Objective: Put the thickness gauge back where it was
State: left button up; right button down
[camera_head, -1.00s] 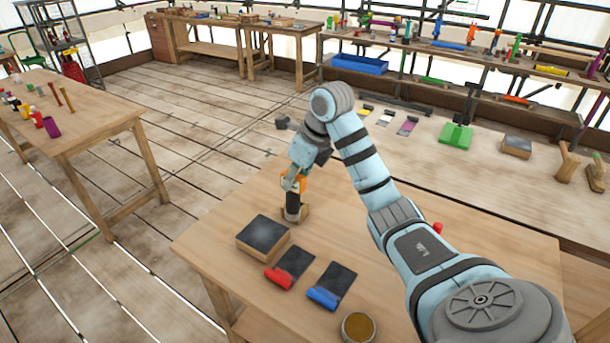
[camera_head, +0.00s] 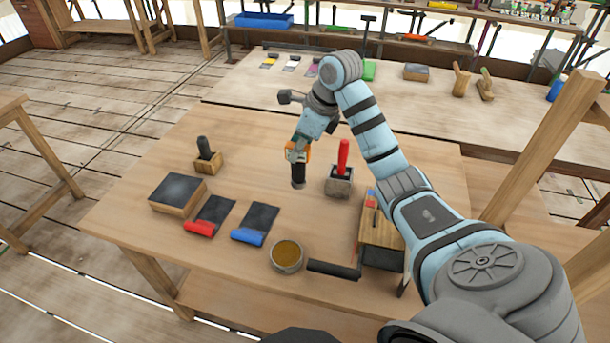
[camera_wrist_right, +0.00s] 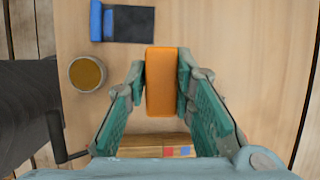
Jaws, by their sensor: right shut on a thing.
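My right gripper (camera_head: 298,146) is shut on an orange and black piece, which I take to be the thickness gauge (camera_head: 298,174). Its orange body (camera_wrist_right: 161,82) fills the gap between the fingers in the right wrist view. In the head view its dark end hangs down over the workbench, left of a red-handled tool. I cannot tell whether that end touches the top. My left gripper is not in view.
On the bench (camera_head: 250,155) are a small wooden stand with a dark handle (camera_head: 207,155), a dark-topped block (camera_head: 177,193), red-edged and blue-edged dark sheets, a round tin (camera_head: 286,256), a red-handled tool (camera_head: 343,165) and a wooden box (camera_head: 381,225). Bare wood lies around the gauge.

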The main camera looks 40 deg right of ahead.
aim_at(301, 183)
jog(key=f, duration=1.1)
jog(key=shift+s+d+p, duration=0.15)
jog(key=shift+s+p, duration=0.2)
jog(key=shift+w+f, duration=0.15)
jog(key=shift+f, duration=0.1)
jog(key=shift+d+f, duration=0.1)
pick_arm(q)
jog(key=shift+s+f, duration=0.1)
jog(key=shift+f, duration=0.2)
pick_arm(e)
jog(key=c, duration=1.4)
grip_release()
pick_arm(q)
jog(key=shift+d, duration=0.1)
pick_arm(e)
jog(key=shift+o, duration=0.2)
jog(key=shift+r, duration=0.25)
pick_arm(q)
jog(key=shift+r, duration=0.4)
pick_arm(e)
jog(key=v, duration=1.2)
jog(key=shift+s, duration=0.2)
jog(key=shift+f, duration=0.1)
